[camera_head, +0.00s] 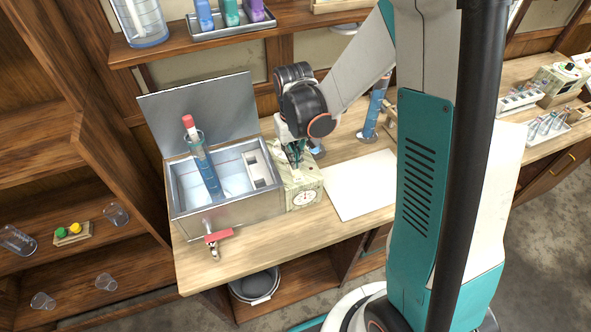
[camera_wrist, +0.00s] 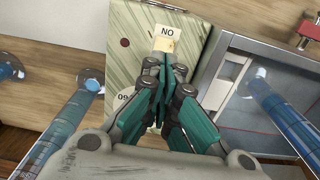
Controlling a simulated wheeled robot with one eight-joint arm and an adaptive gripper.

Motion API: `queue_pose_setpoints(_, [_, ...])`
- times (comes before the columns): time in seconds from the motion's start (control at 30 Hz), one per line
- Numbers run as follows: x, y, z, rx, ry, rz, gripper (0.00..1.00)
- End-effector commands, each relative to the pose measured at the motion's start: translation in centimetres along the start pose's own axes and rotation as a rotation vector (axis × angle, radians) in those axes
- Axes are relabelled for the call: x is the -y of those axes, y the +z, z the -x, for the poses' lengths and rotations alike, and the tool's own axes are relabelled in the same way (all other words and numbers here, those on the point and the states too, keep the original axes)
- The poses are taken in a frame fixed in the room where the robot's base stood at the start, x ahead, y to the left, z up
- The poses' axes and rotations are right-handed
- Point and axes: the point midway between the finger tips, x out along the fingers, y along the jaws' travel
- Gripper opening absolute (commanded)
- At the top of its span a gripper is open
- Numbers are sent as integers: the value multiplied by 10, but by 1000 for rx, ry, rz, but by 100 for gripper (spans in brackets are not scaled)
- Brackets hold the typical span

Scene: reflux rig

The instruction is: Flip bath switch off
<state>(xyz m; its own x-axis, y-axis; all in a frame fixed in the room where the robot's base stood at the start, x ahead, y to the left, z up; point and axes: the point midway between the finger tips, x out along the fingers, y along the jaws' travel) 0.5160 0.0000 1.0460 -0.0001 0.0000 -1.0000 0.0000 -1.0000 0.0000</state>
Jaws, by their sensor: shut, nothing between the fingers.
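The bath (camera_head: 190,228) is an open metal box with a raised lid, with a pale green control box (camera_head: 303,190) with a round dial at its right side. In the wrist view the control box (camera_wrist: 125,67) carries a label reading "NO" in the picture, which looks like an upside-down "ON". In the head view my gripper (camera_head: 296,163) points down over the box and hides the switch.
A glass tube with a red top (camera_head: 188,122) stands in the bath. A white sheet (camera_head: 360,185) lies clear to the right. A red-handled tap (camera_head: 218,236) sticks out at the bath's front.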

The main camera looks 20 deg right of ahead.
Motion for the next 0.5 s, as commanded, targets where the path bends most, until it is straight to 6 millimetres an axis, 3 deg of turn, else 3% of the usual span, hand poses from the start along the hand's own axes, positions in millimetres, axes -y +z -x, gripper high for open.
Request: queue_pose_setpoints(0.5, [0,0,-5,0,0,0,0])
